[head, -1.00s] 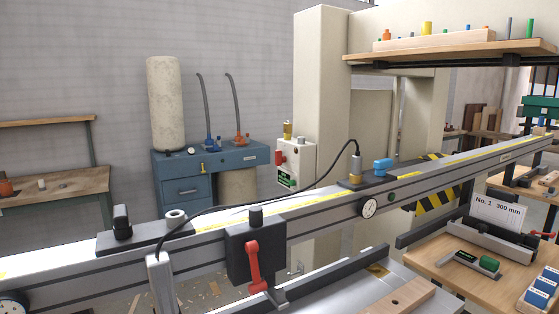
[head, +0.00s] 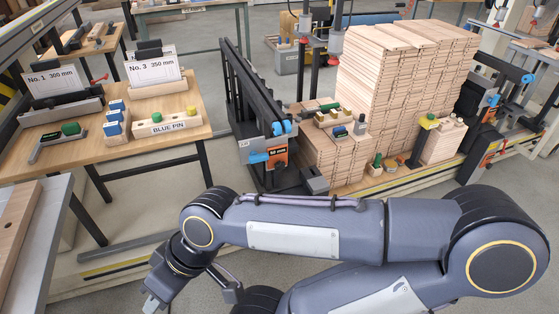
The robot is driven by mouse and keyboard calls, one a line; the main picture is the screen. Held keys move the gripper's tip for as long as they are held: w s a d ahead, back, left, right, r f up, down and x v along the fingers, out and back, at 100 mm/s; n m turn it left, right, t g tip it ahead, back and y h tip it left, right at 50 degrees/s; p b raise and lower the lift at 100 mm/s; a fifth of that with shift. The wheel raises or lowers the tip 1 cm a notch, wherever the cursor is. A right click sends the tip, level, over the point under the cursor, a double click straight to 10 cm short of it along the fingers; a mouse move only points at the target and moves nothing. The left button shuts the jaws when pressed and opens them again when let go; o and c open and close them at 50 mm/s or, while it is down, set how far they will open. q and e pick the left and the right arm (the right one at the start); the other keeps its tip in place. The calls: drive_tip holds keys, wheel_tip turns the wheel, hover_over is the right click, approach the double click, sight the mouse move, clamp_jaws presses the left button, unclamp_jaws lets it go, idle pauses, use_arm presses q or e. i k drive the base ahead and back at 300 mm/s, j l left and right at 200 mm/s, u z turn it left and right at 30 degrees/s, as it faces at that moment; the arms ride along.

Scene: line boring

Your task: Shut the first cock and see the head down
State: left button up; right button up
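My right gripper (head: 191,291) is low at the left of the head view, at the end of my grey arm. Two finger parts stand apart with bare floor between them, and it looks open and empty, away from the tables. My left gripper is not in view. Blue knobs (head: 282,128) sit above an orange 50 mm block (head: 277,157). I cannot tell which part is the first cock.
A tall stack of wooden panels (head: 405,90) stands at centre right. Small coloured parts stand before it. A wooden table (head: 185,125) at left holds cards and a BLUE PIN block (head: 168,122). A black rail frame (head: 250,100) stands between. Grey floor shows below.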

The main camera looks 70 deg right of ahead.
sight(254, 158)
drive_tip(key=i+j+z, duration=0.1)
drive_tip(key=z, duration=2.35)
